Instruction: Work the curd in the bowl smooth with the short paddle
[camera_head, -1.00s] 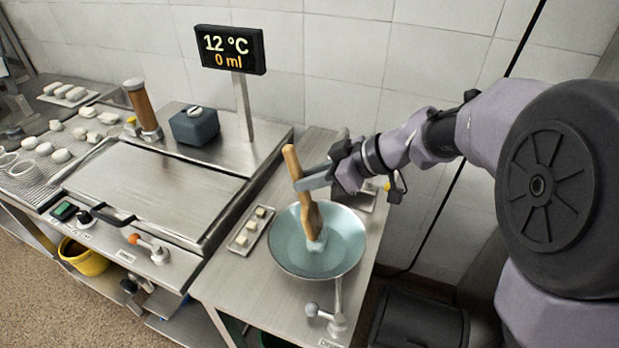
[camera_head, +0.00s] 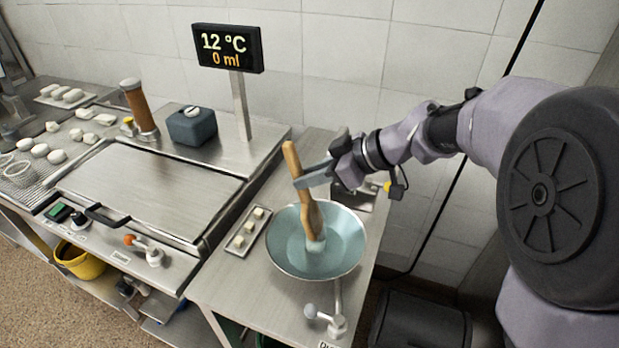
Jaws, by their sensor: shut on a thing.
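The bowl (camera_head: 352,254) is wide and metal with a pale blue-green inside, standing on the right-hand steel counter. The short paddle (camera_head: 311,212) is wooden and stands nearly upright, leaning a little, its lower end inside the bowl. My gripper (camera_head: 308,178) is shut on the paddle's handle from the right, above the bowl's far rim. A pale bluish lump, perhaps curd, shows at the paddle's lower end (camera_head: 316,244). I cannot tell how smooth the bowl's contents are.
A small tray (camera_head: 238,251) with a few white pieces lies left of the bowl. A lever tap (camera_head: 326,320) stands at the counter's front. A display (camera_head: 228,47) reads 12 °C and 0 ml. A lidded steel unit (camera_head: 150,190) fills the left.

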